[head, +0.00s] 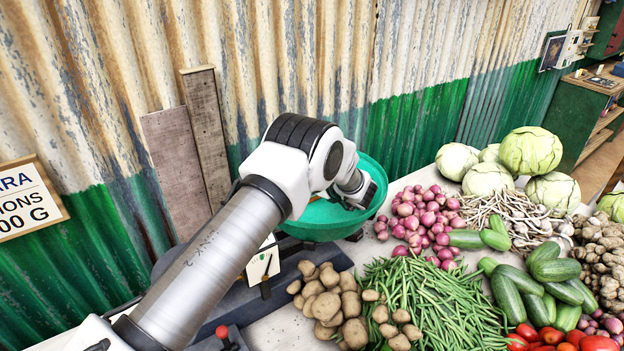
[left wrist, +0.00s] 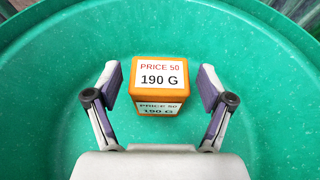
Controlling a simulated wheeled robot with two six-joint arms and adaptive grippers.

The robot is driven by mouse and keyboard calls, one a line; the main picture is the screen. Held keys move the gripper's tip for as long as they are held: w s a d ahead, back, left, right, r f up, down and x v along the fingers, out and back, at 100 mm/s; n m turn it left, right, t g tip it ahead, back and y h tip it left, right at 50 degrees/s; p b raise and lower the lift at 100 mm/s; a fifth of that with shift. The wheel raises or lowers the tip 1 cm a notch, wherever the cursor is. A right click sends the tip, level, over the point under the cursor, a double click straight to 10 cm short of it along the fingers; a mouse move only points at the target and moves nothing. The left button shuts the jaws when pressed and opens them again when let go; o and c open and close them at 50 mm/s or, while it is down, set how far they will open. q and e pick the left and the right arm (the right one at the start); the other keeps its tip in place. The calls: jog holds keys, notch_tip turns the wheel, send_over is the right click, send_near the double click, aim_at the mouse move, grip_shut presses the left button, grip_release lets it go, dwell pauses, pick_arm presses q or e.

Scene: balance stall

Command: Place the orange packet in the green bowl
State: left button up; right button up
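My right gripper is not seen in either view.
Potatoes (head: 325,300), green beans (head: 430,305), red onions (head: 420,215), cabbages (head: 530,152) and cucumbers (head: 540,280) crowd the counter to the right. A corrugated metal wall (head: 300,60) stands close behind the bowl.

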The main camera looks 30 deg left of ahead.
pick_arm(q)
jog(key=shift+s+d+r, duration=0.1)
jog(key=shift+d+r, duration=0.05)
jog(key=shift+r, duration=0.05)
